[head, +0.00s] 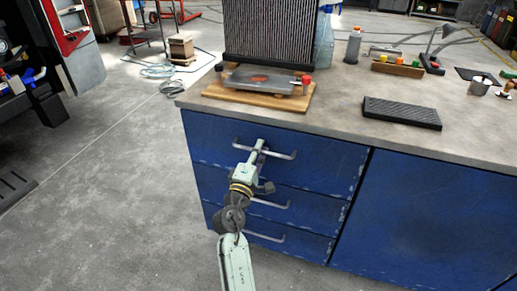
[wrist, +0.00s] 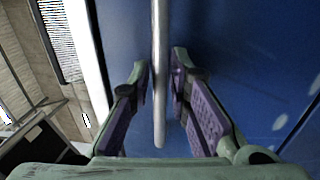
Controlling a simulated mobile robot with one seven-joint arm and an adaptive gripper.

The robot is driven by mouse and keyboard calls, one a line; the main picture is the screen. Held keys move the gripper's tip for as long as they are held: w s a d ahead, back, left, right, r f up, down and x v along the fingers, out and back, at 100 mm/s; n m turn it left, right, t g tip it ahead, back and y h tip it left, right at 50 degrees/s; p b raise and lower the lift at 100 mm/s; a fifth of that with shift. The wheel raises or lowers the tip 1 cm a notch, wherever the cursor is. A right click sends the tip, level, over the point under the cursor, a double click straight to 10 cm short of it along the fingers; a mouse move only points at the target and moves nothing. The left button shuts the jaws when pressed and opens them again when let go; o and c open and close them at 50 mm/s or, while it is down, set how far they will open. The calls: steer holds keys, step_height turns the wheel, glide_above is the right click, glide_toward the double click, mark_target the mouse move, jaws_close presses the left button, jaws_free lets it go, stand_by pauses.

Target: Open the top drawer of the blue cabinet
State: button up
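The blue cabinet (head: 215,150) stands under a grey worktop, with three stacked drawers on its left side. The top drawer (head: 325,165) looks closed, its front level with the rest of the cabinet. Its metal bar handle (head: 284,156) also shows in the wrist view (wrist: 159,80), running upright through the picture. My gripper (head: 261,143) is at the left part of this handle. In the wrist view my gripper (wrist: 160,78) is open, with one finger on each side of the bar. A narrow gap shows on both sides. Part of the handle is hidden behind my gripper in the head view.
Two lower drawers have similar handles (head: 270,203) below my gripper. A wide blue panel (head: 430,215) is to the right. The worktop (head: 340,120) carries a wooden board (head: 225,95), a finned block (head: 270,35) and a dark ribbed pad (head: 402,113).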

steer(key=shift+c, duration=0.4)
jaws_close()
